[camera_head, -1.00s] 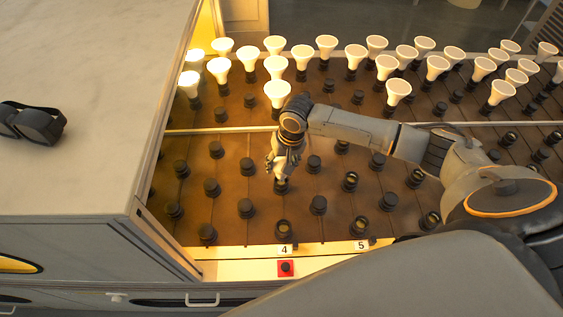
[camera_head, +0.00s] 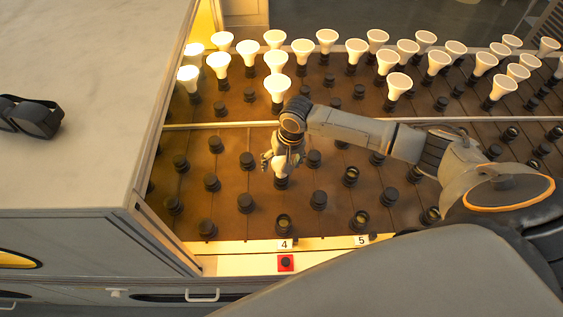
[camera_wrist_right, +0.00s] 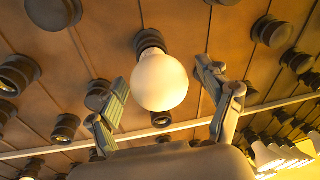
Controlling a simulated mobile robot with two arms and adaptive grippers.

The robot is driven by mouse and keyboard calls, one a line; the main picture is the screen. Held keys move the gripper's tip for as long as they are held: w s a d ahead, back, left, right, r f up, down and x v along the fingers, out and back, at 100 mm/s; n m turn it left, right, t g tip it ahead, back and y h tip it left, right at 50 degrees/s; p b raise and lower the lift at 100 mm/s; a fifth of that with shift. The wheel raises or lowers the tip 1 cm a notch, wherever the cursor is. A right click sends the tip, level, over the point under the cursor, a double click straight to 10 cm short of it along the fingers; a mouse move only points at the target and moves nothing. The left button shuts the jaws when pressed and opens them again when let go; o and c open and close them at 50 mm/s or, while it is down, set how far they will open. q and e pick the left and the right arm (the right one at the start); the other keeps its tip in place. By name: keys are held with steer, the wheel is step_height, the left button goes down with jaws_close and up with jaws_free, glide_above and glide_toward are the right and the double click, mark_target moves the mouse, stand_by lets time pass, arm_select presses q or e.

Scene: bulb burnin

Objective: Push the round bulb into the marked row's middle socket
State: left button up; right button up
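The round white bulb (camera_wrist_right: 160,82) stands base-first in a dark socket (camera_wrist_right: 150,40) in the wrist view. In the head view the bulb (camera_head: 281,182) sits in the row behind label 4 (camera_head: 284,244), one place behind an open-topped front socket (camera_head: 284,222). My right gripper (camera_wrist_right: 168,103) has its fingers spread on both sides of the bulb, with gaps showing. In the head view the right gripper (camera_head: 282,164) is just above the bulb and hides the sockets behind it. How deep the bulb sits is unclear. My left gripper is out of view.
Lit cone-shaped bulbs (camera_head: 277,88) fill the far section behind a pale divider rail (camera_head: 220,125). Dark-capped sockets (camera_head: 245,203) stand around the gripper. A grey cabinet (camera_head: 90,100) is at left.

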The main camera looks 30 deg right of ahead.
steer(key=shift+r, duration=0.15)
steer(key=r, duration=0.4)
steer(key=s+d+r, duration=0.1)
steer(key=r, duration=0.6)
steer(key=shift+s+d+r, duration=0.15)
steer(key=shift+s+r, duration=0.15)
steer(key=shift+s+f, duration=0.1)
